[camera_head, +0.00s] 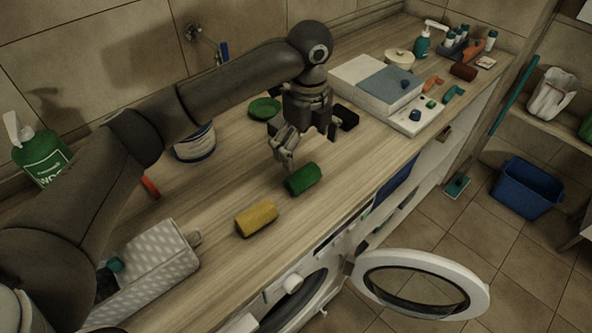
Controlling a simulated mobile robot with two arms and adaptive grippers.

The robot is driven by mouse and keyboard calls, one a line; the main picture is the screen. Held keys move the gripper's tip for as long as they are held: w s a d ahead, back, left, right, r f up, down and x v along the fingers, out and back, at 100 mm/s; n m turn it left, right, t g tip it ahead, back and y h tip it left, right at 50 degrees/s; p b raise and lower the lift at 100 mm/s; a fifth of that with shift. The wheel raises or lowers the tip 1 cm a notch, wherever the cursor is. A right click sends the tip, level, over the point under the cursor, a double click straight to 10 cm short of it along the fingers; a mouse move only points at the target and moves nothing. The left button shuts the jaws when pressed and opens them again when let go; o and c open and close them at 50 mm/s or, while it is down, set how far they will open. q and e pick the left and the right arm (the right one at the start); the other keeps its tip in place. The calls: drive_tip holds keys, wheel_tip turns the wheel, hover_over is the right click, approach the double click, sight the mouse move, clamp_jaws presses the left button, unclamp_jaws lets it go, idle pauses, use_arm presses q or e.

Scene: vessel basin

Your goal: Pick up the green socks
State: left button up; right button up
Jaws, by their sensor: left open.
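The green socks (303,179) are a rolled bundle lying on the wooden counter (215,225), near its front edge. My left gripper (308,153) hangs just above and behind the green roll, pointing down. Its fingers are spread and empty. I cannot tell whether a fingertip touches the roll. My right gripper is out of view.
A yellow roll (256,218) lies to the left of the green one. A patterned basket (150,268) stands at the front left. White and blue boxes (378,85) stand at the back right. The open washer door (420,284) juts out below the counter.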

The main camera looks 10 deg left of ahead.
sight(302, 170)
use_arm(q)
drive_tip(key=shift+s+d+f, duration=0.1)
drive_tip(key=shift+d+f, duration=0.1)
drive_tip(key=shift+f, duration=0.95)
drive_tip(key=shift+a+f, duration=0.1)
drive_tip(key=shift+f, duration=0.2)
drive_tip(key=shift+a+f+p, duration=0.2)
drive_tip(key=shift+f+p, duration=0.15)
drive_tip(key=f, duration=0.2)
drive_tip(key=f+p, duration=0.1)
drive_tip(key=shift+s+a+f, duration=0.2)
drive_tip(key=shift+a+f, duration=0.05)
drive_tip(key=shift+f, duration=0.5)
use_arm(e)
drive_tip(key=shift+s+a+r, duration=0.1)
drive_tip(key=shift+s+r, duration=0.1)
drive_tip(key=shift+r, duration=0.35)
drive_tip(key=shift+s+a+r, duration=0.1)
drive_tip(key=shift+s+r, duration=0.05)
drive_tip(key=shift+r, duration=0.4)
use_arm(q)
drive_tip(key=c, duration=0.9)
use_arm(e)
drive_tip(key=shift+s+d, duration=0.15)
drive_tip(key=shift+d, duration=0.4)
